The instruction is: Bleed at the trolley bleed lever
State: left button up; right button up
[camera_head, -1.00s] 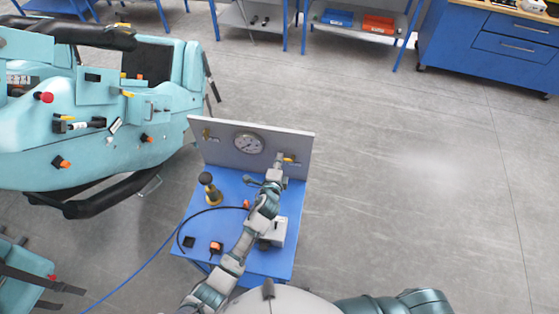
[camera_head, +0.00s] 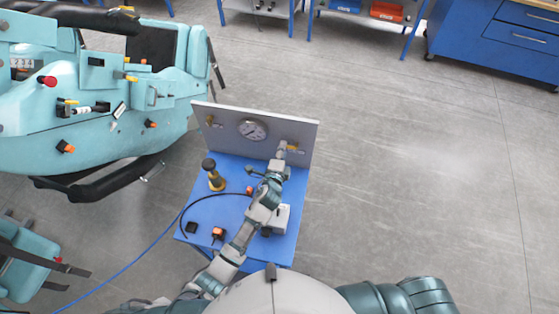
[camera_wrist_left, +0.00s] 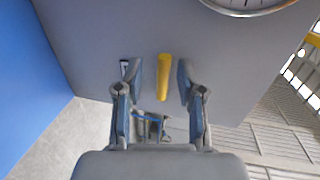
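The trolley (camera_head: 236,215) has a blue top and an upright grey panel (camera_head: 228,142) with a round gauge (camera_head: 253,130). A yellow lever (camera_wrist_left: 163,77) on the panel shows in the left wrist view. A small brass fitting with a yellow handle (camera_head: 210,120) sits at the panel's left end in the head view. My left gripper (camera_head: 282,148) is at the right part of the panel. In the wrist view its fingers (camera_wrist_left: 160,78) are open, one on each side of the yellow lever, with gaps showing. My right gripper is outside the head view.
A black and brass tool (camera_head: 214,177), a black hose (camera_head: 204,196) and a grey box (camera_head: 278,219) are on the trolley. A teal coaster car (camera_head: 95,105) stands at left. A blue cabinet (camera_head: 480,40) stands at back right; the floor at right is clear.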

pick_arm(q)
jog(key=v, duration=1)
jog(key=shift+s, duration=0.3)
jog(key=shift+f, duration=0.1)
